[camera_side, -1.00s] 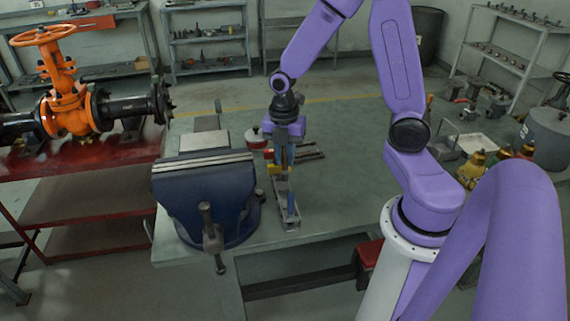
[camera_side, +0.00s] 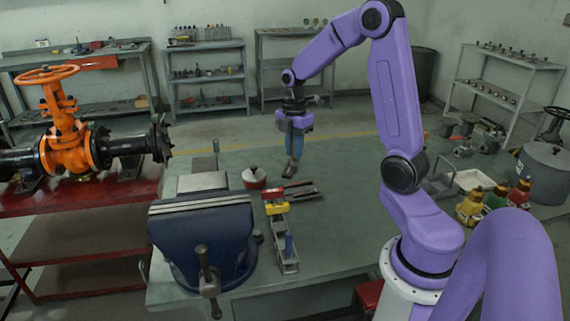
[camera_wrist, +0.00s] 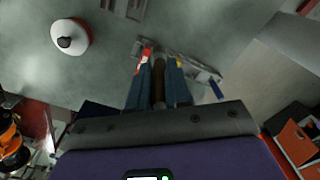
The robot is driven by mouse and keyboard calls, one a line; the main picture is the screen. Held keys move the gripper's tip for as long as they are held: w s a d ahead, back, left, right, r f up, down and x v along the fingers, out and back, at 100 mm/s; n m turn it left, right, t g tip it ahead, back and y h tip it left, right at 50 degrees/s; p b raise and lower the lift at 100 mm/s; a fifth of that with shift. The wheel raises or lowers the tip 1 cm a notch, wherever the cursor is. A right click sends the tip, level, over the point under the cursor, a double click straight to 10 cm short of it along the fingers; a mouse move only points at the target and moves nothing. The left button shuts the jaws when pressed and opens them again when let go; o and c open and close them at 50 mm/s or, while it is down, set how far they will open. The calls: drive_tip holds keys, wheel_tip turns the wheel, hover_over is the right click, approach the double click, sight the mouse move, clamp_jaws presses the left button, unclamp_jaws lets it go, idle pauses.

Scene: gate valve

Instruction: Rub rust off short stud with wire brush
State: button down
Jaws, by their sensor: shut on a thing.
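My gripper (camera_side: 292,168) hangs pointing down over the bench, behind the tool rack (camera_side: 288,262). In the wrist view its blue fingers (camera_wrist: 156,90) are shut on a brown handle (camera_wrist: 158,75), which seems to be the wire brush. The bristles cannot be made out. A small grey end shows below the fingers in the side view. The rack is a narrow grey metal strip with a blue upright piece (camera_side: 289,243) and red and yellow blocks (camera_side: 275,202). I cannot pick out the short stud.
A blue vise (camera_side: 203,235) stands at the bench's front left. Two dark bars (camera_side: 300,192) lie beside the rack. Coloured bottles (camera_side: 495,198) and a tray (camera_side: 474,181) are at the right.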

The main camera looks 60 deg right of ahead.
drive_tip(key=s+d+m, duration=0.1)
drive_tip(key=d+m, duration=0.3)
drive_tip(key=d, duration=0.7)
drive_tip(key=shift+a+f, duration=0.1)
drive_tip(key=shift+f, duration=6.45)
drive_tip(key=shift+w+a+f, duration=0.2)
drive_tip(key=shift+w+a, duration=0.25)
drive_tip(key=shift+a, duration=0.1)
drive_tip(key=shift+w+a+f, duration=0.15)
drive_tip(key=shift+w+a, duration=0.3)
drive_tip(key=shift+a, duration=0.05)
drive_tip(key=shift+w+a, duration=1.35)
drive_tip(key=shift+a, duration=0.2)
drive_tip(key=shift+s+d, duration=2.25)
drive_tip(key=shift+d, duration=0.3)
wheel_tip(320, 180, up, 8)
drive_tip(key=shift+d, duration=0.1)
